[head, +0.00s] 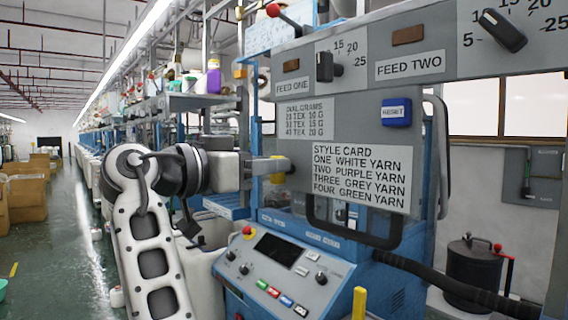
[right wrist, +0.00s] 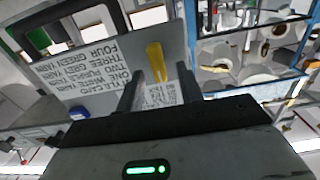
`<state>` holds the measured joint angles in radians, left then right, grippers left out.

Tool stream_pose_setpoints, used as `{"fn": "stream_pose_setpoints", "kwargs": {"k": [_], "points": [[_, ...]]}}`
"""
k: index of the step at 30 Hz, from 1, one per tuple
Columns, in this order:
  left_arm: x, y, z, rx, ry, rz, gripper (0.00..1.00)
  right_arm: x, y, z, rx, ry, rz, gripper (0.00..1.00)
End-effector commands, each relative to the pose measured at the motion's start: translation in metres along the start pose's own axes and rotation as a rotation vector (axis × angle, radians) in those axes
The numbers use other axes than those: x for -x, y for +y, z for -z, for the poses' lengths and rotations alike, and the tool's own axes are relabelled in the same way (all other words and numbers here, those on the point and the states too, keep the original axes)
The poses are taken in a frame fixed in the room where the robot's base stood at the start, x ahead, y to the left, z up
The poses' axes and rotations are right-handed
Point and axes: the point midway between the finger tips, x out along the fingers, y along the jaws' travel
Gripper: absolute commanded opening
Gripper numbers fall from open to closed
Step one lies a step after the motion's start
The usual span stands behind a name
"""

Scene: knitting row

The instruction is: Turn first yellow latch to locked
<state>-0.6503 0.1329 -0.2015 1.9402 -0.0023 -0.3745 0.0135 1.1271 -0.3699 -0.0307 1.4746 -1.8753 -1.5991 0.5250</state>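A yellow latch (head: 279,177) shows at the left edge of the grey machine panel, partly hidden behind my right gripper (head: 268,166). In the right wrist view the latch (right wrist: 155,58) is a short yellow bar on the panel. Its lower end lies between the two dark fingers of my right gripper (right wrist: 159,76). The fingers are apart, with a gap on each side of the latch, so the gripper is open. I cannot tell whether a finger touches it. The left gripper is not in view.
The grey panel holds a style card (head: 361,178), a blue button box (head: 396,112) and a feed knob (head: 325,67). Below are a control console (head: 284,266) and a black handle (head: 352,238). A yellow post (head: 359,304) stands at the bottom. The aisle floor (head: 62,250) at left is open.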

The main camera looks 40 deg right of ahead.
Motion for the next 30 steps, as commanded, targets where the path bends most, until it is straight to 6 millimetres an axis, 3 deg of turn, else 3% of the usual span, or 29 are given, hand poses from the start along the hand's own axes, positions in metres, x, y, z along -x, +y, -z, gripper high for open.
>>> {"fn": "stream_pose_setpoints", "kwargs": {"k": [13,17,30], "points": [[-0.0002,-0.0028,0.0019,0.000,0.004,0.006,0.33,-0.0080,-0.0018,0.0000,0.000,0.000,0.008,0.37],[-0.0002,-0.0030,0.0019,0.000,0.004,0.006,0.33,-0.0079,-0.0017,0.0000,0.000,0.000,0.008,0.01],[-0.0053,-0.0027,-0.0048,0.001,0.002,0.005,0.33,-0.0080,-0.0008,-0.0014,-0.061,0.002,0.007,0.00]]}}
